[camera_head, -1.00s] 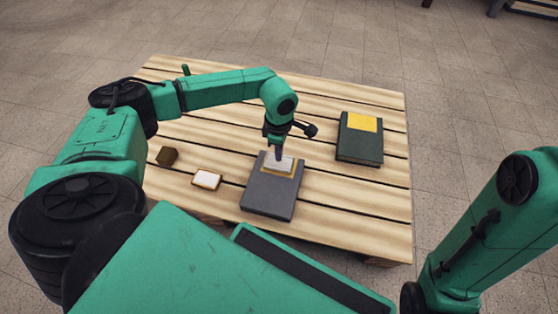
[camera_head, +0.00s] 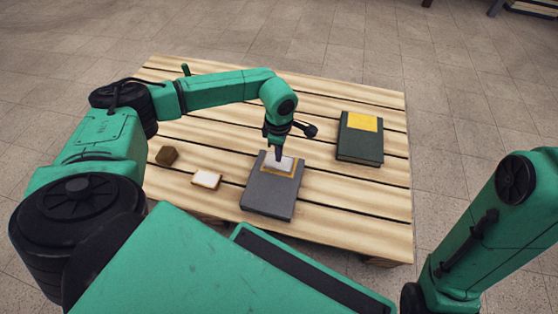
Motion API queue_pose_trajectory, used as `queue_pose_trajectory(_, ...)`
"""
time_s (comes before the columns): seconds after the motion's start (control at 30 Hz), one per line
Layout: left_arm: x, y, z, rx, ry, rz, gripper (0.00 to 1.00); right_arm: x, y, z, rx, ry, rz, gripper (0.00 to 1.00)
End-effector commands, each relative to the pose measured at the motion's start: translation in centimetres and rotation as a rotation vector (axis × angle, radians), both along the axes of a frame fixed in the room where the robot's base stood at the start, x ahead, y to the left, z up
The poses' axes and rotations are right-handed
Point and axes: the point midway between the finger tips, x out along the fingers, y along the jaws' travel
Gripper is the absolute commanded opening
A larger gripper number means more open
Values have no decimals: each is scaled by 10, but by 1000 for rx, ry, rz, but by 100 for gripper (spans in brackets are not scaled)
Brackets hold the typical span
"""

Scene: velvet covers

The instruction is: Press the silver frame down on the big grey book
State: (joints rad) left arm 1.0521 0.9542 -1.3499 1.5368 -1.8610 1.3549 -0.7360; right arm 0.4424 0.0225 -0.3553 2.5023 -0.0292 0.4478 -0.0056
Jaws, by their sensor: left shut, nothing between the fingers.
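The big grey book (camera_head: 270,195) lies flat on the slatted wooden table. Near its far end lies a pale silver-grey plate, the silver frame (camera_head: 286,164), with a yellow-orange border showing around its near and right edges. My left gripper (camera_head: 278,157) points down over the silver frame, shut with nothing in it. Its tip appears to be at the frame's surface; I cannot tell for certain whether it touches. The gripper hides part of the frame's far side. My right arm shows at the right edge, but its gripper is out of view.
A dark green book (camera_head: 360,147) with a yellow patch lies at the right of the wooden table (camera_head: 345,205). A small white-topped block (camera_head: 206,179) and a brown block (camera_head: 167,156) lie left of the grey book. Bare slats separate them.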

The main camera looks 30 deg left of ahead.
Motion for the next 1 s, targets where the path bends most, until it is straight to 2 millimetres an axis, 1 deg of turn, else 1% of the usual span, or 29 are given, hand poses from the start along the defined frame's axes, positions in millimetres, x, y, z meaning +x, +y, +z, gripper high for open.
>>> queue_pose_trajectory(0.03,0,0,-3,0,0,0,0,0,0,-3,1,-2,1,50)
queue_pose_trajectory(0.37,0,0,-15,0,0,0,0,-2,-1,-10,3,-5,0,50)
queue_pose_trajectory(1.0,0,0,-13,1,0,0,0,-2,-1,-4,4,-5,1,50)
